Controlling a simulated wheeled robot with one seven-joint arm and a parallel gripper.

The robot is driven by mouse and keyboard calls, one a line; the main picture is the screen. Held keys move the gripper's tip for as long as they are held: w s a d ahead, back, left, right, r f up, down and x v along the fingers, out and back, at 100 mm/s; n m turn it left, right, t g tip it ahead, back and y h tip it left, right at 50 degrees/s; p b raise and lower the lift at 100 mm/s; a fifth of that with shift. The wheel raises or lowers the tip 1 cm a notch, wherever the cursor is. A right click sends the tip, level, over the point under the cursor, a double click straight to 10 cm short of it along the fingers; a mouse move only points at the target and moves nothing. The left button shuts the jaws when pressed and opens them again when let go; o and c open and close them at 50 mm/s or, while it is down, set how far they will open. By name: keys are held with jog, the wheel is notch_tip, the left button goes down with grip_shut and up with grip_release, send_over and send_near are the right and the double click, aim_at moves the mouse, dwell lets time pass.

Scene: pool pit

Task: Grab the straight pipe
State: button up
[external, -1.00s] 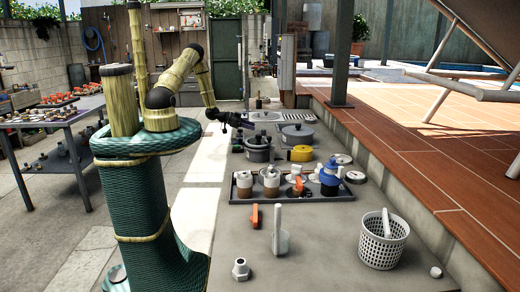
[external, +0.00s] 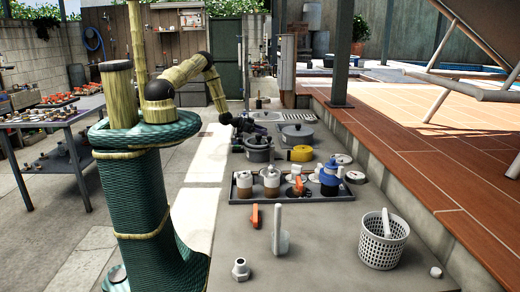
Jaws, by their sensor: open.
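I cannot tell for sure which thing is the straight pipe. A slim white stick (external: 387,222) leans in the basket at the front right, and a pale upright piece (external: 281,236) stands on the front of the counter. My gripper (external: 243,124) is at the far left part of the counter, just above a dark grey pot (external: 258,150), well away from both. It is small and dark there, with its jaws apart. I see nothing held in it, and any small thing by the fingers is hard to make out.
A dark tray (external: 325,195) with several valves and a blue-topped bottle crosses the counter (external: 320,250). A white basket (external: 383,246), a grey fitting (external: 240,269) and an orange-handled valve (external: 255,216) stand nearer. A yellow coil (external: 299,153) and a second pot (external: 297,134) are farther back.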

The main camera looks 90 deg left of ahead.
jog(key=shift+w+f, duration=0.15)
jog(key=shift+w, duration=0.3)
grip_shut()
dwell(0.3)
jog(key=shift+r+b, duration=1.35)
jog(key=shift+r, duration=3.7)
